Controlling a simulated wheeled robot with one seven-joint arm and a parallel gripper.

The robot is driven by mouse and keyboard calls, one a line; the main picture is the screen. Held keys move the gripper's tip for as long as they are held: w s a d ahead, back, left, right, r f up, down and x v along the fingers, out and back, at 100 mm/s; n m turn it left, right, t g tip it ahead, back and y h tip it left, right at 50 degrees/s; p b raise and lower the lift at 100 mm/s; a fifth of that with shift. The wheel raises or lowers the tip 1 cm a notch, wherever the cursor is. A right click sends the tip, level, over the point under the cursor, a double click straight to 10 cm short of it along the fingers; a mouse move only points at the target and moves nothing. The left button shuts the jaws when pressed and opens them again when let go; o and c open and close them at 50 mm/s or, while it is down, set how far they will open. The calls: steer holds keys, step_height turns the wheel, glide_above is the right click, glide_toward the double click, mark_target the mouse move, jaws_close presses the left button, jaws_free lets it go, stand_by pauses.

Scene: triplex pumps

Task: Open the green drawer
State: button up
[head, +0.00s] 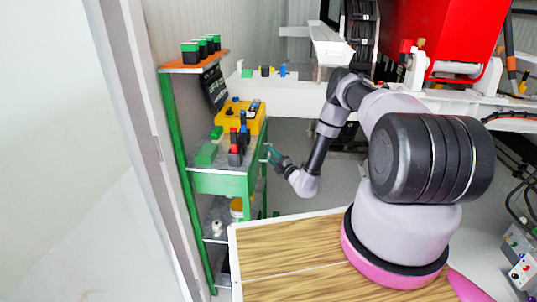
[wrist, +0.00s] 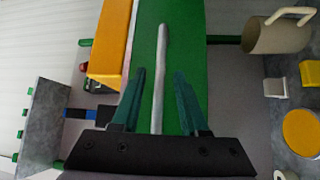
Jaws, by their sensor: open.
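The green drawer (head: 222,183) is part of a green metal shelf unit at the left in the head view. Its green front (wrist: 188,60) fills the middle of the wrist view. A grey bar handle (wrist: 161,70) runs along that front. My gripper (wrist: 160,75) is open, with one dark green finger on each side of the handle. The fingers appear apart from the bar. In the head view my gripper (head: 271,154) is at the right side of the drawer. The drawer appears shut, though my gripper partly hides its edge there.
A yellow case (head: 243,115) and red, black and green items stand on top of the drawer unit. A beige mug (wrist: 276,35) and a yellow round lid (wrist: 302,130) are on the lower shelf. My wooden-topped base (head: 290,255) stands close in front.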

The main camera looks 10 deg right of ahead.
steer(key=shift+w+a, duration=0.2)
steer(key=shift+w, duration=0.15)
jaws_close()
stand_by(1.2)
